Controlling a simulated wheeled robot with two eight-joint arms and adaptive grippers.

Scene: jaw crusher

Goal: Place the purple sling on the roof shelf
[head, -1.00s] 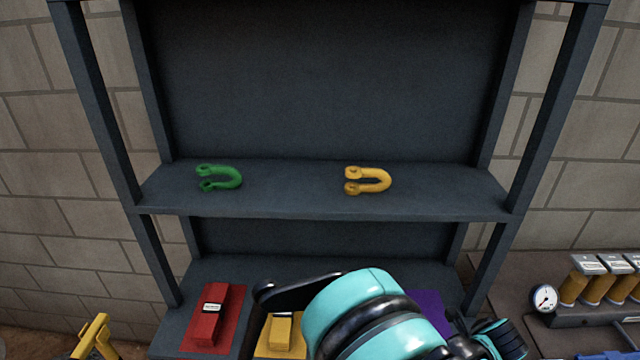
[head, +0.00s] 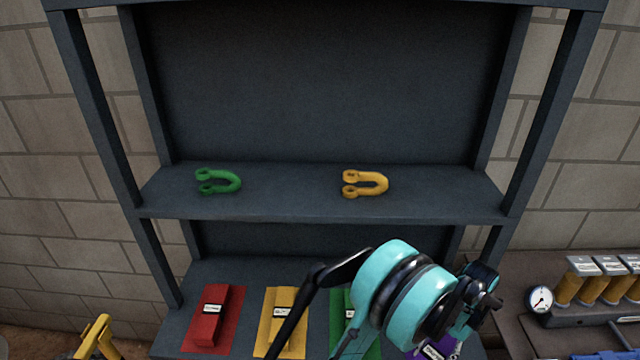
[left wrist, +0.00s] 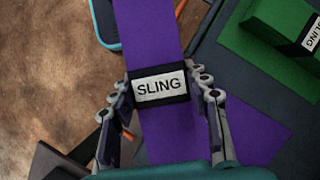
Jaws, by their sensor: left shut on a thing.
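The purple sling (left wrist: 147,35) is a folded strap with a dark band and a white "SLING" label. My left gripper (left wrist: 160,82) is shut on it, one finger on each side of the labelled band. In the head view the purple sling (head: 436,347) shows at the bottom edge, in front of the rack's lower shelf and partly hidden by my left arm. The dark grey rack has a middle shelf (head: 290,200). Its top (head: 560,3) is cut off by the picture edge, so the roof shelf's upper surface is hidden. My right gripper is not in view.
Green (head: 220,182) and yellow (head: 368,184) shackles lie on the middle shelf. Red (head: 208,325), yellow (head: 284,315) and green slings (head: 339,318) lie on the lower shelf. Uprights flank the rack. A gauge (head: 540,299) stands at right. A purple patch (left wrist: 258,130) lies under the held sling.

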